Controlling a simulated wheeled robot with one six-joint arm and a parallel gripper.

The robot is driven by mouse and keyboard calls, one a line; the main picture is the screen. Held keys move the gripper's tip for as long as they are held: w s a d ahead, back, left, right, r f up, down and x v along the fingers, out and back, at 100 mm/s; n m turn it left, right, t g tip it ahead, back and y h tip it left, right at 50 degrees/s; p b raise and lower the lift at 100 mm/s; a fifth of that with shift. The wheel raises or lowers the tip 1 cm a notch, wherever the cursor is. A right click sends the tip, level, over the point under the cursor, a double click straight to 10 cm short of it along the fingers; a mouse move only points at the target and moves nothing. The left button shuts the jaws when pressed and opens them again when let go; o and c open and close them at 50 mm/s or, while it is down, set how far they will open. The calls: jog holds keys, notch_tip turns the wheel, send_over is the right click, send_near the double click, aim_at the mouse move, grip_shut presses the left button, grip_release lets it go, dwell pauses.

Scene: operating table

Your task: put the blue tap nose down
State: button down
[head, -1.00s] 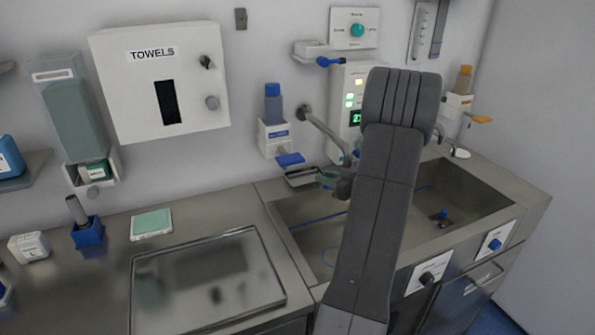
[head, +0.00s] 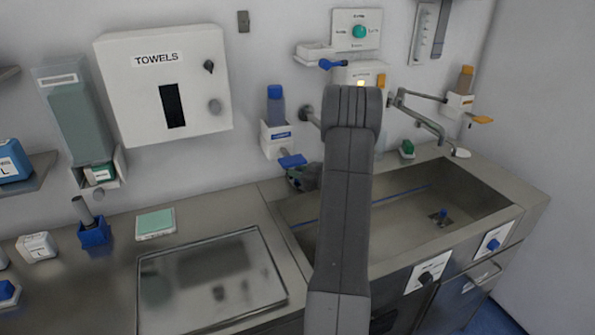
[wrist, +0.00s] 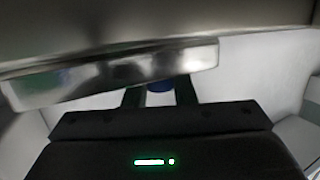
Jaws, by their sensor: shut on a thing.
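My gripper (head: 300,180) is at the left end of the sink, just below the blue dispenser lever, and my forearm hides part of it. In the wrist view the two dark fingers (wrist: 159,97) stand on either side of a small dark-blue piece (wrist: 160,86), which I take as the blue tap nose. The gripper is shut on it. A shiny metal bar (wrist: 120,72) covers its upper part. In the head view the piece is hidden. The left wall tap's mount (head: 307,114) shows; the rest of that tap is behind my arm.
The sink basin (head: 390,235) is open, with a blue-topped drain piece (head: 442,214). An orange-marked tap (head: 425,123) reaches over its right side. A bottle holder with a blue lever (head: 292,161) hangs close above my gripper. A clear-lidded tray (head: 255,290) lies left of the sink.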

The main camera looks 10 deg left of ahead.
jog(key=shift+f+b, duration=0.2)
jog(key=shift+b, duration=0.1)
jog(key=c, duration=1.2)
grip_release()
jog(key=shift+r, duration=0.1)
jog(key=shift+r+p, duration=0.2)
jog(key=shift+p, duration=0.1)
jog(key=b+v, duration=0.1)
jog(key=v, duration=1.1)
jog(key=shift+b, duration=0.3)
